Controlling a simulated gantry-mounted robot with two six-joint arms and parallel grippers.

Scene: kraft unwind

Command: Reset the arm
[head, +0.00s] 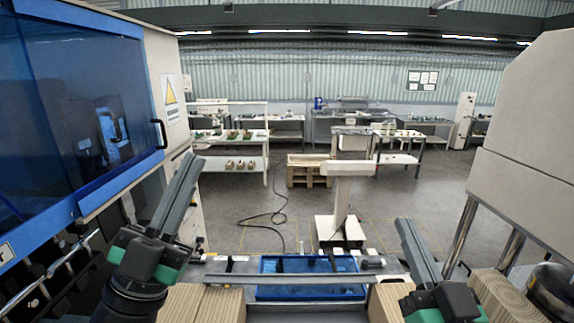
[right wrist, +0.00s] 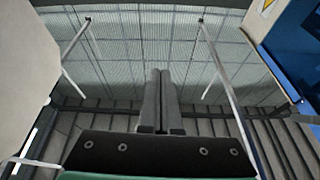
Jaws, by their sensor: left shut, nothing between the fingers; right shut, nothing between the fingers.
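My left gripper (head: 188,165) is at the left of the head view, its long grey fingers together and pointing up and slightly right. It is empty and raised in front of the left machine. My right gripper (head: 404,224) is at the lower right, its fingers together and pointing up and slightly left, also empty. The right wrist view shows the right fingers (right wrist: 158,76) side by side with nothing between them, against corrugated wall or roof panels. Neither gripper appears to touch anything.
A blue tray (head: 310,291) lies on the bench between the arms. Light brown stacks (head: 203,305) flank it. A machine with a blue see-through door (head: 85,95) stands left; a pale housing (head: 530,100) stands right. A white pedestal (head: 343,195) stands beyond, with open floor around.

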